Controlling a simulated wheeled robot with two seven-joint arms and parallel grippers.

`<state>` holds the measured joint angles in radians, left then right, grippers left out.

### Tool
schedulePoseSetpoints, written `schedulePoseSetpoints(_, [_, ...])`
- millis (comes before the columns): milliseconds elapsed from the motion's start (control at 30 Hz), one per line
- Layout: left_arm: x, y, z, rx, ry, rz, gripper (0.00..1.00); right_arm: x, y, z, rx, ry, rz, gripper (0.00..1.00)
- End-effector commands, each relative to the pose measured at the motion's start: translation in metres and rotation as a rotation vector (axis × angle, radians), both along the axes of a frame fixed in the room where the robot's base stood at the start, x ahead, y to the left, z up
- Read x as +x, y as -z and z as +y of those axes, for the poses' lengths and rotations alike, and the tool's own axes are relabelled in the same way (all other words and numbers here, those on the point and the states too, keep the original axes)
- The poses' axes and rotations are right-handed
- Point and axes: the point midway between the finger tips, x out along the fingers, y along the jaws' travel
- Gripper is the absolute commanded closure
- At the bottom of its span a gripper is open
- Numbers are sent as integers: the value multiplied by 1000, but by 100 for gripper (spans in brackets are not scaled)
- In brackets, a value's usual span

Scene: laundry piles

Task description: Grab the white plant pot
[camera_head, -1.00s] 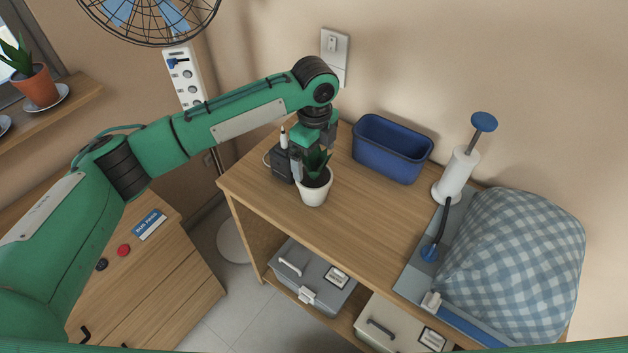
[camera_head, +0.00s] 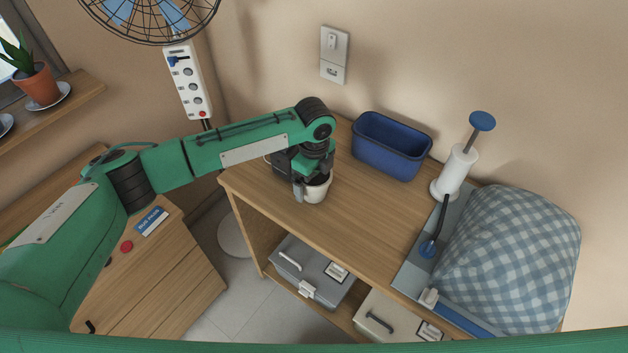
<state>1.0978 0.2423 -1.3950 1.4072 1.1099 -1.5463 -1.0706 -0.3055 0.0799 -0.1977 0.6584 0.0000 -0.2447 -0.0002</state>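The white plant pot (camera_head: 317,192) stands on the wooden tabletop, near its left front edge. My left gripper (camera_head: 312,182) points down over the pot. One finger shows at the pot's left side, low beside the rim. The gripper hides the plant and part of the rim. I cannot tell whether the fingers press on the pot. My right gripper is not in view.
A blue bin (camera_head: 391,147) stands at the back of the wooden table (camera_head: 370,215). A white pump with a blue knob (camera_head: 455,172) and a checked blue-white bundle (camera_head: 515,255) are at the right. Storage boxes (camera_head: 312,270) sit on the shelf below.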

Motion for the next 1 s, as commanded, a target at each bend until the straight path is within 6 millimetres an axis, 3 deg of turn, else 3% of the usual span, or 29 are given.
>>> schedulePoseSetpoints(33, [0, 0, 0, 0, 0, 0, 14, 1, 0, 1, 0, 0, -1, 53])
schedulePoseSetpoints(233, [0, -1, 0, 0, 0, 0, 53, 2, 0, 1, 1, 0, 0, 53])
schedulePoseSetpoints(667, [1, -13, 0, -3, -1, -2, 53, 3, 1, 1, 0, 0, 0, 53])
schedulePoseSetpoints(867, [2, -46, 0, -4, 0, -5, 53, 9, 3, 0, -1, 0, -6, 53])
schedulePoseSetpoints(1000, [1, -85, -1, -3, 0, -6, 53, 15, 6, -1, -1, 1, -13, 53])
